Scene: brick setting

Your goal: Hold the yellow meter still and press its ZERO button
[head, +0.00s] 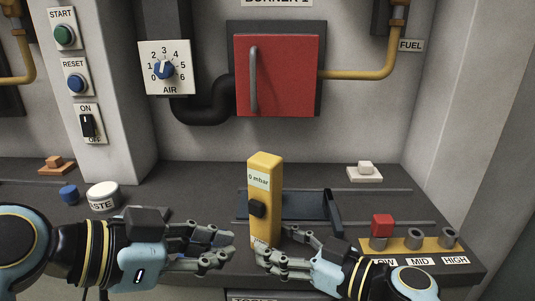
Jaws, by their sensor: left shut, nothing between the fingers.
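The yellow meter (265,175) stands upright on the dark bench, near the middle of the head view. Its pale display reads "0 mbar", and a dark button or knob (257,209) is on its front face below. Any ZERO marking is too small to read. My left gripper (230,248) is shut and empty, just left of the meter's lower end and apart from it. My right gripper (270,246) is at the meter's foot, its fingers at the lower right and in front. They overlap the meter in view; I cannot tell whether they grip it.
A blue tray (310,205) lies behind the meter. At right, a yellow rack (400,244) has LOW, MID and HIGH sockets and a red block (382,225). A white WASTE container (103,196) and blue cap (69,194) stand at left. The red burner door (290,75) is behind.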

